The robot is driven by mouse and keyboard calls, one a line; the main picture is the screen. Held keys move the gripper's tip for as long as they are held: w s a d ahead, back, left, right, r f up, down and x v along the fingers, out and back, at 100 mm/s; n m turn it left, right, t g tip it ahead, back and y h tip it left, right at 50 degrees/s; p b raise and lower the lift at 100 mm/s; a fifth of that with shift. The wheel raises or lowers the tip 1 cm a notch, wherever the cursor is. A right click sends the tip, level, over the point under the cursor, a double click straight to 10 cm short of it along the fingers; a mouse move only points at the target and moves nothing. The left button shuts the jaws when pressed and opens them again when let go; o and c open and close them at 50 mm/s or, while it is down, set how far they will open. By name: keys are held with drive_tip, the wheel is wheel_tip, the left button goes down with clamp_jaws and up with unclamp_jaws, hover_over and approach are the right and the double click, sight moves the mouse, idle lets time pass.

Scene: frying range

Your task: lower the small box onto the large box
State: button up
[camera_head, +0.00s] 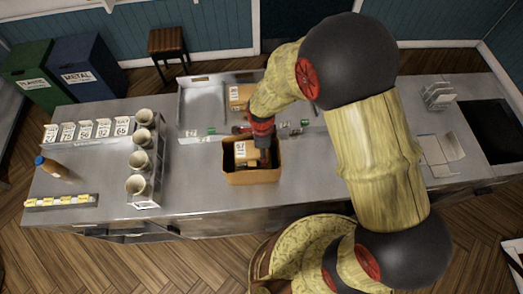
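My gripper (263,145) points down over an open brown container (251,177) on the metal counter, at the container's right half. A cardboard box with a white label (245,154) is inside the container, just left of my fingertips. The fingers are small and dark here, so I cannot tell whether they are open, shut or touching this box. Another cardboard box with a white label (239,93) sits behind, in a metal tray, partly hidden by my arm. I cannot tell for sure which box is the small one and which the large one.
A rack of cups (140,163), several number cards (88,131) and a bottle (52,168) stand on the left. Small green-capped items (212,131) lie behind the container. A metal rack (438,96) stands at the right. The counter left of the container is clear.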

drive_tip(key=shift+f+b, duration=0.6)
drive_tip(key=shift+f, duration=0.25)
idle(0.3)
drive_tip(key=o, duration=1.4)
drive_tip(key=shift+c, duration=0.2)
wheel_tip(320, 180, up, 16)
drive_tip(key=p, duration=0.9)
drive_tip(key=shift+p, duration=0.4)
